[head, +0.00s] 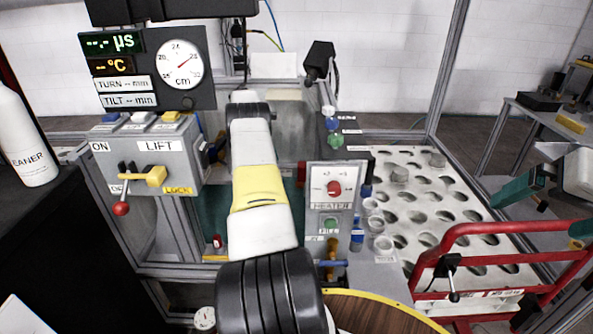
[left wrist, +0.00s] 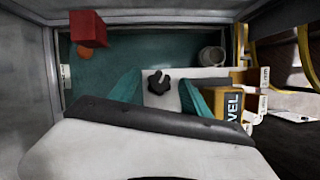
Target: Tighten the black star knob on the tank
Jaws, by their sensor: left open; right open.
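The black star knob (left wrist: 158,83) shows in the left wrist view, in front of a pale plate (left wrist: 178,73). My left gripper (left wrist: 160,88) is open, with one teal finger to the left of the knob and one to the right. I cannot tell whether either finger touches it. In the head view my own arm hides the knob and the left gripper.
A control box with a lift lever (head: 150,175) stands left, a heater box (head: 331,188) right of my arm. The perforated table (head: 425,215) holds small jars; a red rail (head: 500,228) crosses at right.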

